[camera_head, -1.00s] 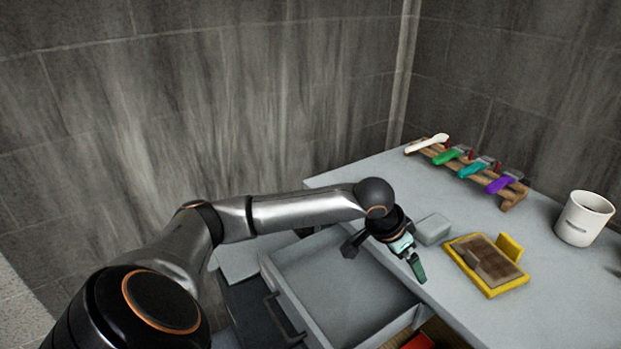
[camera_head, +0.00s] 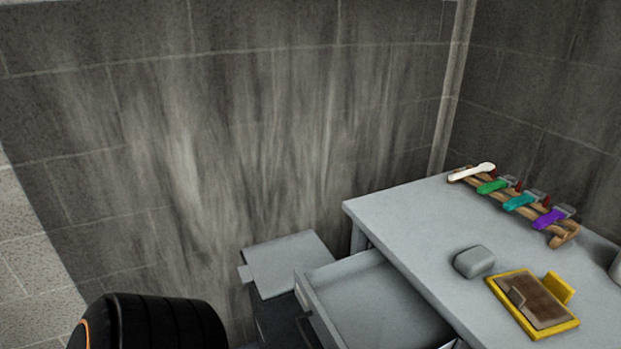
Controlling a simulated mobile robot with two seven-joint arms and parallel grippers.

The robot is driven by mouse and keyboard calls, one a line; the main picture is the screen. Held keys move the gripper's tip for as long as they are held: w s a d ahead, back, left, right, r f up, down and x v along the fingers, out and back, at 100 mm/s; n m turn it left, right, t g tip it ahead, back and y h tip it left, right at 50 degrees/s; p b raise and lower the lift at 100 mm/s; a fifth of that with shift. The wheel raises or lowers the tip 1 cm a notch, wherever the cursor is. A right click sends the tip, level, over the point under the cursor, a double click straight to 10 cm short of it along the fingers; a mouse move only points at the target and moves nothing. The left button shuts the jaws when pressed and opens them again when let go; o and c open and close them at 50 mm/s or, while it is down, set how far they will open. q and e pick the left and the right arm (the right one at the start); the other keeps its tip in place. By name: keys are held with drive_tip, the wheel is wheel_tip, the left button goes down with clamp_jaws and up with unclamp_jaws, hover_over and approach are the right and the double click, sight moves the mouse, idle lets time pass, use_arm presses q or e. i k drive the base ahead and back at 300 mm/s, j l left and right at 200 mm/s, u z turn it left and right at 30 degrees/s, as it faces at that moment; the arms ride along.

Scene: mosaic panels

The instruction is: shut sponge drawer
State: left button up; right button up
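A grey drawer (camera_head: 372,304) stands pulled out from the left side of the grey table (camera_head: 420,216). Its visible inside is empty, and its near end is cut off by the frame. A dark handle (camera_head: 307,328) is on its front. I cannot tell from this view whether it is the sponge drawer. A rounded grey block (camera_head: 474,262), possibly a sponge, lies on the table near the drawer side. Neither gripper is in view; only a dark part of my arm shows at the bottom left.
A yellow-framed tray (camera_head: 531,303) with a brown inside lies on the table. A wooden rack (camera_head: 563,233) with several coloured-handled tools stands at the back. A grey flat-topped unit (camera_head: 288,262) is left of the drawer. A white mug is cut off at the right edge.

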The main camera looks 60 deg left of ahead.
sight(360, 301)
drive_tip(key=u, duration=1.4)
drive_tip(key=i+l+u, duration=0.1)
drive_tip(key=u, duration=0.3)
drive_tip(key=i+l+u, duration=0.1)
drive_tip(key=l+u, duration=0.25)
